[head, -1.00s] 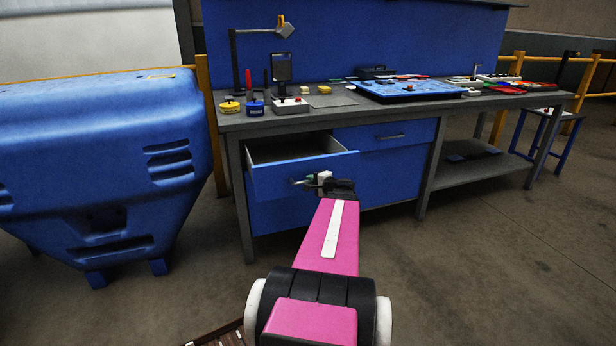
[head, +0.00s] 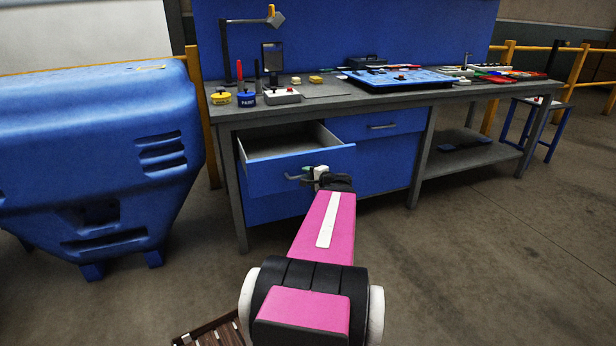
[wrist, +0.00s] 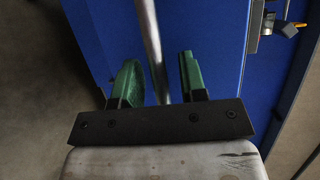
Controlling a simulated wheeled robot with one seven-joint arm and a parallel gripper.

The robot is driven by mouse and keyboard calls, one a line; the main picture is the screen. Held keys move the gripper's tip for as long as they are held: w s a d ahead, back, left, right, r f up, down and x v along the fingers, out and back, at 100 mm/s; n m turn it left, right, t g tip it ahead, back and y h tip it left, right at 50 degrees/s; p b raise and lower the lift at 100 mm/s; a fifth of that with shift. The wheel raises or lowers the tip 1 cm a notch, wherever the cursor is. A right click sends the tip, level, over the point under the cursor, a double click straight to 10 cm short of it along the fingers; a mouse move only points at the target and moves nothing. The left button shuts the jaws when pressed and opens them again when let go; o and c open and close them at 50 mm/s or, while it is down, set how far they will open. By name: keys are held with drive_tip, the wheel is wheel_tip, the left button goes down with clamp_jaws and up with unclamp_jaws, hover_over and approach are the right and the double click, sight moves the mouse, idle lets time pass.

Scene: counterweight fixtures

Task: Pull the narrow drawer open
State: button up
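The left drawer (head: 270,180) under the bench stands pulled out, with its grey inside showing. Its blue front carries a metal bar handle (head: 294,177). My gripper (head: 320,172) is at the right part of this handle. In the wrist view, the handle bar (wrist: 150,40) runs between the two green fingers of my gripper (wrist: 158,82). The fingers stand apart, with a gap visible between the bar and the right finger. Whether the left finger touches the bar is unclear. The drawer beside it on the right (head: 400,125) is closed.
The bench top (head: 330,100) holds paint tins, a lamp and a blue tray (head: 400,78). A big blue container (head: 95,160) stands close on the left. A slatted wooden item (head: 210,330) lies low in front. Floor to the right is clear.

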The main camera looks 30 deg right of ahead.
drive_tip(key=v, duration=1)
drive_tip(key=shift+s, duration=0.4)
drive_tip(key=shift+d, duration=0.1)
drive_tip(key=w+a+f+n+g, duration=0.1)
drive_tip(key=a+f+n+g, duration=0.4)
drive_tip(key=a, duration=0.8)
drive_tip(key=w+a+f+n+g+h, duration=0.1)
drive_tip(key=a+f+n+g, duration=0.4)
drive_tip(key=a, duration=0.9)
drive_tip(key=w+a+f+n+g+h, duration=0.1)
drive_tip(key=a+f+n+g, duration=0.4)
drive_tip(key=a, duration=0.9)
drive_tip(key=shift+w+f+n+g, duration=0.3)
drive_tip(key=shift+w+n, duration=0.6)
drive_tip(key=shift+n, duration=0.1)
